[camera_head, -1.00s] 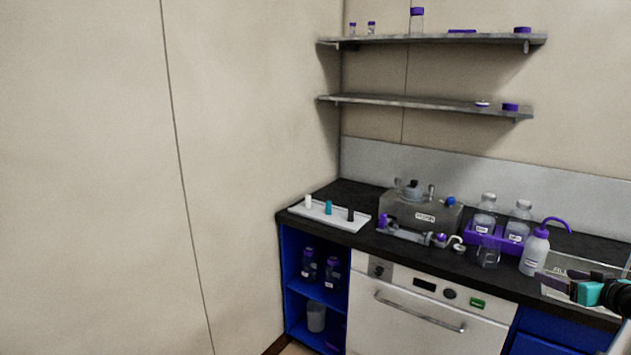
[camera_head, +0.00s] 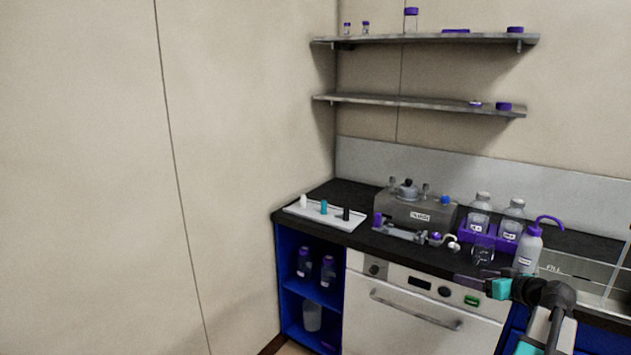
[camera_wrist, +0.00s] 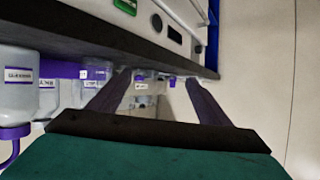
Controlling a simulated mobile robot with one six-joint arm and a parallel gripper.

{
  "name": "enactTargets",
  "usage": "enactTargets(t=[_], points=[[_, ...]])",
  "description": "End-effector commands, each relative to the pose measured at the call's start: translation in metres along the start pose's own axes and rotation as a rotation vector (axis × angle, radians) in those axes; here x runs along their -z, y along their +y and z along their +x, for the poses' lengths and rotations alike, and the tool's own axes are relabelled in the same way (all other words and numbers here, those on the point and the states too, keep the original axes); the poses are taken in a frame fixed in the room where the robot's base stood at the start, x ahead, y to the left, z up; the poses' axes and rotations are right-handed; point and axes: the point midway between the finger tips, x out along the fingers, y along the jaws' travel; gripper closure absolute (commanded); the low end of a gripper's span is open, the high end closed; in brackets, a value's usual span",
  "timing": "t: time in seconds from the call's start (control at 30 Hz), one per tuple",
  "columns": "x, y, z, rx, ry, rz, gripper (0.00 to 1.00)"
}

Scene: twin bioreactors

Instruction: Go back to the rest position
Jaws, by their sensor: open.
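My gripper (camera_head: 470,282) is at the lower right in the head view, in front of the counter's front edge near the wash bottle and the glass beaker. In the wrist view my gripper (camera_wrist: 155,85) shows two dark fingers spread apart with nothing held between them. The wash bottle (camera_head: 528,252) is white with a purple cap and spout. The glass beaker (camera_head: 482,252) stands just left of it. The gripper looks clear of both, though its exact distance cannot be told.
The black counter (camera_head: 350,192) carries a white tray (camera_head: 325,216), a grey device (camera_head: 415,212) and a purple rack (camera_head: 492,238) with two bottles. A white appliance (camera_head: 410,315) and an open blue cabinet (camera_head: 292,265) stand below. Two shelves (camera_head: 420,40) hang above. The left wall is bare.

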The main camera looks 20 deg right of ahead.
Motion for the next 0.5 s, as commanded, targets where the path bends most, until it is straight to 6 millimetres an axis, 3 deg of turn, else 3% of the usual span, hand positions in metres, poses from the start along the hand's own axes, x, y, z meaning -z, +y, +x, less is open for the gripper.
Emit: enactTargets(t=[0.03,0.2,0.5], points=[[-0.007,-0.017,0.018,0.032,-0.013,0.001,0.29],[-0.034,-0.07,0.07,0.125,-0.064,-0.002,0.29],[-0.098,-0.172,0.144,0.279,-0.188,-0.026,0.29]])
